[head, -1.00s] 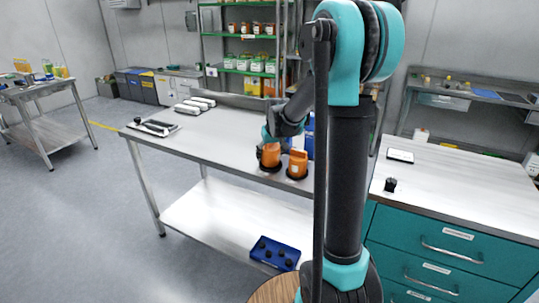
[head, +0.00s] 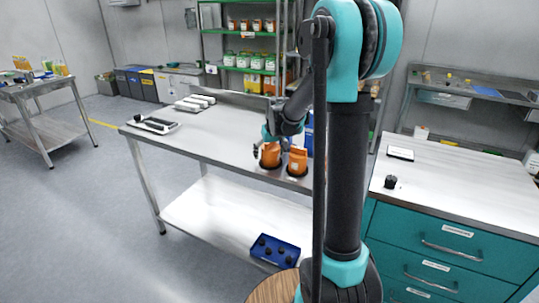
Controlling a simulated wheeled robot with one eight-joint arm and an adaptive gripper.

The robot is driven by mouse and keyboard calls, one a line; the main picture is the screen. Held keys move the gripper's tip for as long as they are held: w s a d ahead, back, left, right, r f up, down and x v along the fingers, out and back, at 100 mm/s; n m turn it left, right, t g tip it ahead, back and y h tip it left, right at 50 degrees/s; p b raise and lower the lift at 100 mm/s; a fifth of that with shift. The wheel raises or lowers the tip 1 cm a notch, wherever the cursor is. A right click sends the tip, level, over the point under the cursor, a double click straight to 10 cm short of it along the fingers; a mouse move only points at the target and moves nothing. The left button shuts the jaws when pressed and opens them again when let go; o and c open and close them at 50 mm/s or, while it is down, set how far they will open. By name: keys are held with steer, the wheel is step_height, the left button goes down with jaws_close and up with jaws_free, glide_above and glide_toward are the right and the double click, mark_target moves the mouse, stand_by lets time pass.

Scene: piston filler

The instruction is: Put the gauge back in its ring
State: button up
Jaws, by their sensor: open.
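Two orange pieces stand near the front edge of the steel table, the left one (head: 270,157) and the right one (head: 298,160). Each stands upright in a dark ring-shaped base. I cannot tell from this distance which is the gauge. My gripper (head: 264,146) is at the left orange piece, with its open fingers around or just beside the piece's top. A dark finger shows at the piece's left side. My arm hides part of the table to the right, and the bases are too small to show how each piece sits.
A blue tray with black knobs (head: 275,250) is on the lower shelf. A black knob (head: 390,182) stands on the teal cabinet's top (head: 450,190). The table's middle is clear.

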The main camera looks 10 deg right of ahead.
steer(key=v, duration=1.3)
steer(key=shift+w, duration=0.15)
